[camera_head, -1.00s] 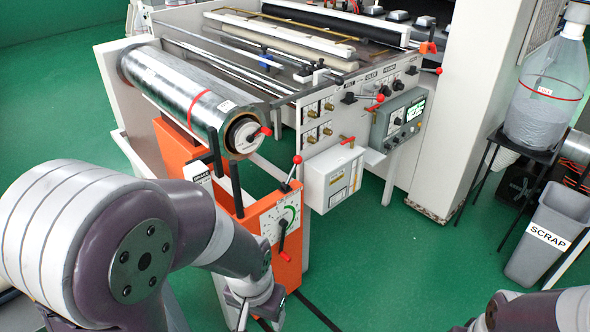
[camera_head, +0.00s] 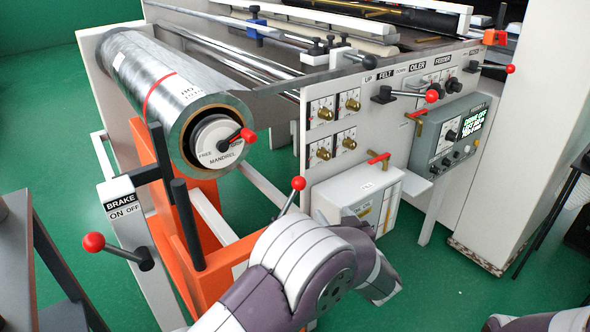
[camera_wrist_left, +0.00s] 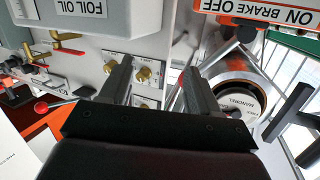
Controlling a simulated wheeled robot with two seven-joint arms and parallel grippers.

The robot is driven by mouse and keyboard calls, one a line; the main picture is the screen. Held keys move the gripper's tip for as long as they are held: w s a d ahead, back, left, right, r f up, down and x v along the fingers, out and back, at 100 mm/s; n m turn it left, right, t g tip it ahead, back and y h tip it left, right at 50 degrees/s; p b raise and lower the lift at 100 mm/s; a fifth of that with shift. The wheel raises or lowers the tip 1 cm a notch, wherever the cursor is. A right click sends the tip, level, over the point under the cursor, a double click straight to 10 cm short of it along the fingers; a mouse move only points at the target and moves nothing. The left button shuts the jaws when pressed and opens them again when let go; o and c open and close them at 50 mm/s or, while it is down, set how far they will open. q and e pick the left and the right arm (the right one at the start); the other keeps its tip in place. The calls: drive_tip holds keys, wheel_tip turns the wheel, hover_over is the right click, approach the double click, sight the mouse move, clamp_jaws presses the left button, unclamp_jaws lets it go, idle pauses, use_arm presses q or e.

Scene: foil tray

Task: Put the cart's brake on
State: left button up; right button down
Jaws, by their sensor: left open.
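In the head view, a BRAKE label (camera_head: 122,205) with ON and OFF sits on a pale post beside the orange cart (camera_head: 215,285). A brake lever (camera_head: 118,248) with a red ball knob below the label points left, towards the ON side. My left arm covers part of the cart's front. The left fingers are hidden in the head view. In the left wrist view, my left gripper (camera_wrist_left: 158,88) is open and empty, facing the machine panel and roll end, with a BRAKE label (camera_wrist_left: 268,15) at the top right. I cannot tell whether it is the same label. The brake lever is apart from my left arm.
A foil roll (camera_head: 165,90) lies above the cart, with a red-tipped mandrel handle (camera_head: 232,143). Dark upright posts (camera_head: 187,222) stand near the brake lever. Another red-knobbed lever (camera_head: 298,184) rises behind my left arm. A white box (camera_head: 357,195) hangs on the panel.

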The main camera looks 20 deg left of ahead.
sight(300, 185)
use_arm(q)
drive_tip(key=s+a+r+y, duration=0.2)
drive_tip(key=a+r+y, duration=0.1)
drive_tip(key=r, duration=0.1)
drive_tip(key=shift+n, duration=0.4)
drive_tip(key=b+x, duration=0.2)
drive_tip(key=x, duration=0.9)
drive_tip(key=shift+s+a+f, duration=0.1)
drive_tip(key=shift+s+a, duration=0.1)
drive_tip(key=shift+w+a, duration=0.3)
drive_tip(key=shift+w, duration=0.05)
drive_tip(key=shift+b, duration=0.3)
clamp_jaws()
use_arm(e)
drive_tip(key=shift+s+a+f, duration=0.1)
drive_tip(key=shift+s+f, duration=0.55)
drive_tip(key=shift+f, duration=0.2)
